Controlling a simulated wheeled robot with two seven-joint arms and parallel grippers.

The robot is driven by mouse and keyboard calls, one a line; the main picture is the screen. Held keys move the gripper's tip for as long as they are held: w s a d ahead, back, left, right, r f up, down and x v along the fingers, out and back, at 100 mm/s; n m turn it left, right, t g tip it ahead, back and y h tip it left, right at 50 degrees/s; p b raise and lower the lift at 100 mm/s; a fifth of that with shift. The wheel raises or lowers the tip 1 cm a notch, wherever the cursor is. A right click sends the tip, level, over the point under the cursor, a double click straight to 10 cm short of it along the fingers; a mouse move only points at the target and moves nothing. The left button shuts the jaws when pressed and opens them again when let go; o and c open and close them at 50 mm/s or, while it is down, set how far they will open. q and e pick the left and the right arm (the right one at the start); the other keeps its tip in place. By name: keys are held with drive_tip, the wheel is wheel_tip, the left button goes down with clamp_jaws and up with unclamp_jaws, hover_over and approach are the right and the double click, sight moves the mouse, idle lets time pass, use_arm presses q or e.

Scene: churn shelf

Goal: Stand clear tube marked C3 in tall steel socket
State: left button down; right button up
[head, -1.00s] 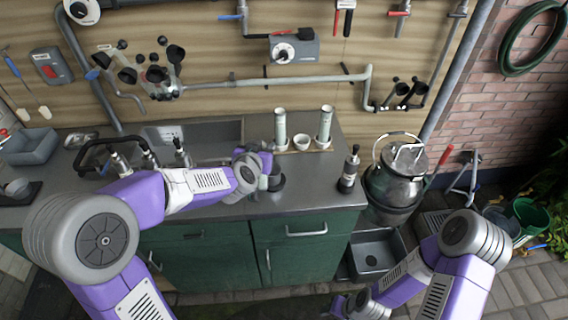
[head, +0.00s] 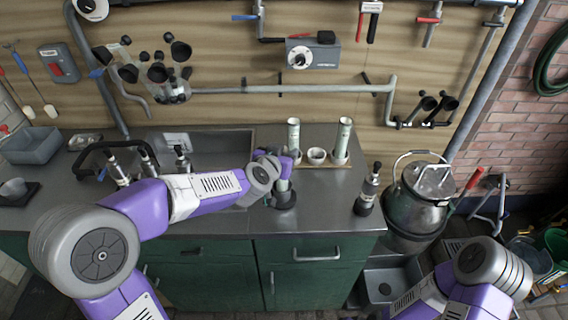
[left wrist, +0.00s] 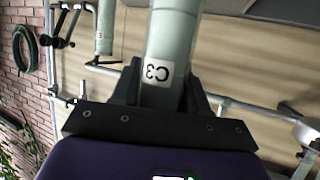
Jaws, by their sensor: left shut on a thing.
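My left gripper (head: 284,168) is over the counter, shut on the clear tube. In the left wrist view the pale green tube (left wrist: 172,45) carries a white C3 label, seen upside down, and sits between the dark fingers (left wrist: 160,92). In the head view a short part of the tube (head: 283,185) shows below the gripper, just above a dark round base (head: 284,200). I cannot tell whether they touch, or whether this base belongs to the tall steel socket. My right gripper is out of frame.
Two similar tubes, left (head: 293,136) and right (head: 342,142), stand at the back with a white cup (head: 317,156) between them. A steel fitting with a black top (head: 369,189) stands at the counter's right end. A steel churn (head: 421,198) is beyond it. The sink (head: 228,142) lies left.

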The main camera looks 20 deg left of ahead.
use_arm(q)
drive_tip(key=shift+f+b, duration=0.35)
drive_tip(key=shift+f, duration=0.7)
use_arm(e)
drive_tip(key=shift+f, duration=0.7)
use_arm(q)
drive_tip(key=shift+f, duration=0.2)
drive_tip(key=c, duration=0.6)
unclamp_jaws()
drive_tip(key=shift+w, duration=0.1)
drive_tip(key=shift+o, duration=0.2)
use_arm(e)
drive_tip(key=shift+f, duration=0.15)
use_arm(q)
drive_tip(key=p+v, duration=0.3)
drive_tip(key=v, duration=0.9)
drive_tip(key=shift+r, duration=0.2)
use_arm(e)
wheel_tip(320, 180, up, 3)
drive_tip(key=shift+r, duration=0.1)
